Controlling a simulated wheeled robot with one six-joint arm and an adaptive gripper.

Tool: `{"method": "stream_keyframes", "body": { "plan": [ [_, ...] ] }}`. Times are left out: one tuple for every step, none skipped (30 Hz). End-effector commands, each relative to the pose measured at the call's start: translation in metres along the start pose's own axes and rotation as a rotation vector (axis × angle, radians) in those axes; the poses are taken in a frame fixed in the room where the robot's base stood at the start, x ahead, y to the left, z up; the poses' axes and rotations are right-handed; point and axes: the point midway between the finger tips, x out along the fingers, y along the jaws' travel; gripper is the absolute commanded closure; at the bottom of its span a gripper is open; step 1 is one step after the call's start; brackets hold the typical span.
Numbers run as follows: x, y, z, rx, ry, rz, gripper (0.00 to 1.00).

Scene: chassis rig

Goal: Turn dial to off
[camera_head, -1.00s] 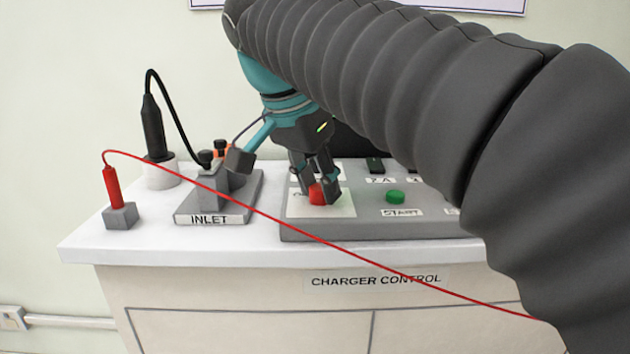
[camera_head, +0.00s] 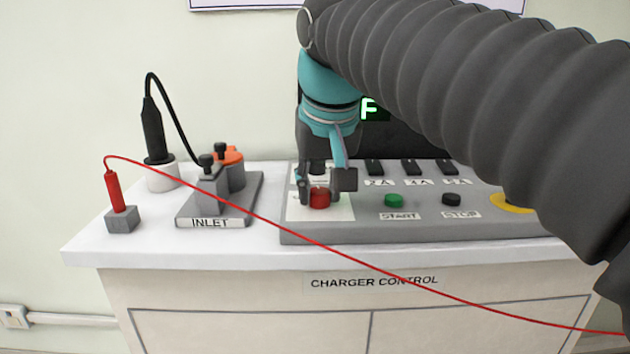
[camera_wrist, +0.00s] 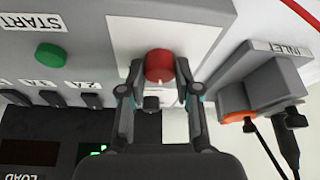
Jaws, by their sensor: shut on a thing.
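The red dial (camera_head: 319,198) sits on a white plate (camera_head: 340,213) at the left end of the grey control panel (camera_head: 400,230). It also shows in the wrist view (camera_wrist: 159,65), between my fingertips. My gripper (camera_head: 319,193) points down over the dial, and its fingers are shut on the dial's sides. In the wrist view my gripper (camera_wrist: 159,80) has one finger on each side of the dial. The lettering around the dial is mostly hidden by my fingers, so I cannot read its setting.
The green START button (camera_head: 394,200) and black STOP button (camera_head: 452,199) are right of the dial. Black switches (camera_head: 411,167) stand behind them. The inlet block (camera_head: 213,190) is left of the panel. A red cable (camera_head: 300,237) crosses in front, from a red probe (camera_head: 113,192).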

Motion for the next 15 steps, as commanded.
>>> {"method": "stream_keyframes", "body": {
  "plan": [
    [-0.0013, 0.0013, -0.0006, -0.035, 0.000, -0.016, 1.00],
    [-0.0012, 0.0015, -0.0006, -0.061, -0.001, -0.026, 1.00],
    [-0.0012, 0.0017, -0.0006, -0.096, -0.001, -0.041, 1.00],
    [-0.0013, 0.0020, -0.0007, -0.122, -0.001, -0.051, 1.00],
    [-0.0013, 0.0017, -0.0008, -0.148, -0.001, -0.063, 1.00],
    [-0.0012, 0.0022, -0.0009, -0.182, -0.001, -0.076, 1.00],
    [-0.0011, 0.0022, -0.0010, -0.207, -0.001, -0.087, 1.00],
    [-0.0010, 0.0023, -0.0010, -0.231, -0.001, -0.097, 1.00],
    [-0.0009, 0.0021, -0.0010, -0.262, -0.001, -0.111, 1.00],
    [-0.0007, 0.0025, -0.0010, -0.285, -0.001, -0.119, 1.00],
    [-0.0007, 0.0025, -0.0011, -0.307, -0.001, -0.129, 1.00],
    [-0.0006, 0.0025, -0.0011, -0.336, -0.001, -0.140, 1.00],
    [-0.0005, 0.0025, -0.0011, -0.357, -0.001, -0.149, 1.00],
    [-0.0005, 0.0025, -0.0011, -0.376, -0.001, -0.157, 1.00],
    [-0.0004, 0.0029, -0.0011, -0.400, -0.001, -0.167, 1.00]
  ]
}}
